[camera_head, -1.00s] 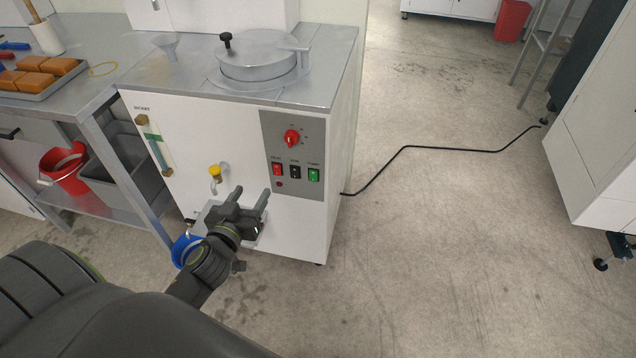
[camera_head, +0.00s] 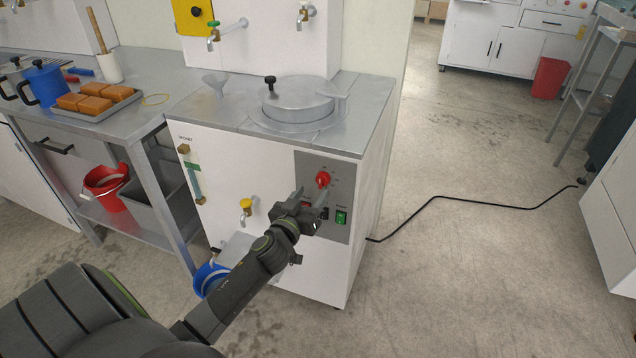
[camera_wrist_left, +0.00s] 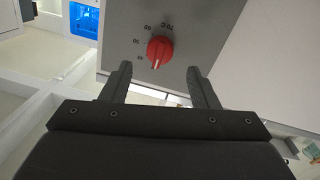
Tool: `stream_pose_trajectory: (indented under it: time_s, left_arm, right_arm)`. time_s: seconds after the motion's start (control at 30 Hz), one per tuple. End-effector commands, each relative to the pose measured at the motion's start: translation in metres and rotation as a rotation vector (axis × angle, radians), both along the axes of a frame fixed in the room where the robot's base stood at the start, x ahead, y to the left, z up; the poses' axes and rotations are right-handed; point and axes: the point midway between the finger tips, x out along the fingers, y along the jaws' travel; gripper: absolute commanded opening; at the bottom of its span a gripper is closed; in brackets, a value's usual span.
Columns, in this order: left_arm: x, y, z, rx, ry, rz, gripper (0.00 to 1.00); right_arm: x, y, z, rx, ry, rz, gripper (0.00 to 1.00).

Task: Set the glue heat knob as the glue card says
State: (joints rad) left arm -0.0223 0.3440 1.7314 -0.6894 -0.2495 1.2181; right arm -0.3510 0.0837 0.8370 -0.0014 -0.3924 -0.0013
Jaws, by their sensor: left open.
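The glue heat knob is a round red dial (camera_head: 322,179) on the grey panel (camera_head: 338,168) of the white glue machine (camera_head: 240,185). In the left wrist view the red knob (camera_wrist_left: 159,50) sits ahead of my fingers, with black scale marks around its left and upper side; the numbers are too small to read surely. My left gripper (camera_head: 312,200) is open, just below the knob in the head view. In the wrist view its two fingers (camera_wrist_left: 152,88) are apart, with nothing between them. I see no glue card. My right gripper is not in view.
Below the knob a green switch (camera_head: 341,217) shows, and the gripper partly hides its neighbours. A yellow-handled tap (camera_head: 246,204) is at the left, above a blue bucket (camera_head: 207,277). A black cable (camera_head: 470,199) crosses open floor at the right.

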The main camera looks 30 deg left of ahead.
Motion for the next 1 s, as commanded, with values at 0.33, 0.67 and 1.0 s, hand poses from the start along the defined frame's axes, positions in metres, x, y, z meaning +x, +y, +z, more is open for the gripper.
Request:
stream_pose_trajectory:
  time_s: [0.33, 0.67, 1.0]
  left_arm:
    - [0.043, 0.007, 0.000, 0.000, 0.000, 0.000, 0.55]
    - [0.049, 0.008, 0.000, -0.001, 0.000, 0.000, 0.55]
    - [0.048, 0.008, 0.000, -0.001, 0.000, 0.000, 0.19]
  right_arm:
    - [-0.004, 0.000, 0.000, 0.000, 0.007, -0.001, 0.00]
    - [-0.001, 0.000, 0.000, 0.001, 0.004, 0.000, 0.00]
    - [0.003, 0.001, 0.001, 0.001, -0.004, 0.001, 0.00]
